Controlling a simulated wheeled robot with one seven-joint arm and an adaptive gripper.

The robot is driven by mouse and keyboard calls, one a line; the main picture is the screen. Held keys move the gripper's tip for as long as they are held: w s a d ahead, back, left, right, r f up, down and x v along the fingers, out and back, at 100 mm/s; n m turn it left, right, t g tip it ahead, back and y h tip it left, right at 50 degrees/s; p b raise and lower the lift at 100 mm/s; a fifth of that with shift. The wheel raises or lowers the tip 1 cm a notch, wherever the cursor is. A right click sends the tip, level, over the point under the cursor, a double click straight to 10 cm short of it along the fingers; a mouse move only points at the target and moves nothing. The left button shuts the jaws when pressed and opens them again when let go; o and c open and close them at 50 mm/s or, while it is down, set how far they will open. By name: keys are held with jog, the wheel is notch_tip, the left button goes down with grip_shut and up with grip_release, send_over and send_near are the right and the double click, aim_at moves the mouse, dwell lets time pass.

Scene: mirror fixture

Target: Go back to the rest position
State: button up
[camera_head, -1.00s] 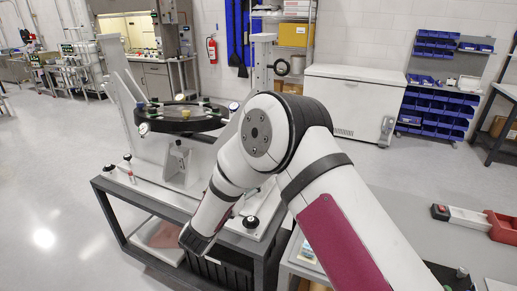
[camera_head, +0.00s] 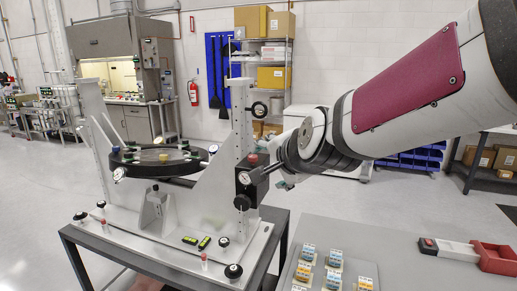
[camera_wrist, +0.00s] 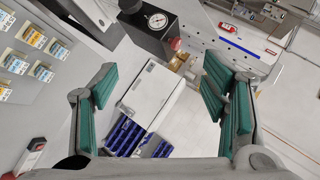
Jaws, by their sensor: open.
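My gripper (camera_wrist: 160,82) is open in the wrist view, with green-padded fingers spread wide and nothing between them. In the head view my arm reaches in from the upper right, and only a small teal bit of the gripper shows beneath it. The mirror fixture (camera_head: 218,180) stands on a dark-framed cart, with a round black-rimmed mirror (camera_head: 160,161) held level. A black block with a dial gauge and red knob (camera_head: 258,177) sits at the fixture's right side, close to my gripper. This block also shows at the top of the wrist view (camera_wrist: 150,38).
A grey table (camera_head: 400,255) at the lower right holds several small labelled packs (camera_head: 333,258), a red bin (camera_head: 495,257) and a white box (camera_head: 458,250). A white chest freezer (camera_wrist: 152,92) and shelves stand farther back. Open floor lies at the left.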

jog(key=s+d+f+n+g+h, duration=0.1)
jog(key=s+d+n, duration=0.4)
jog(key=s, duration=0.8)
jog(key=s+d+f+n+g+h, duration=0.2)
jog(key=s+d+f+n+g, duration=0.1)
jog(key=s+d, duration=0.8)
jog(key=s+n+g, duration=0.1)
jog(key=n, duration=0.1)
jog(key=shift+s+f+n+g+b, duration=0.3)
jog(key=shift+s+b, duration=0.05)
jog(key=shift+s, duration=0.05)
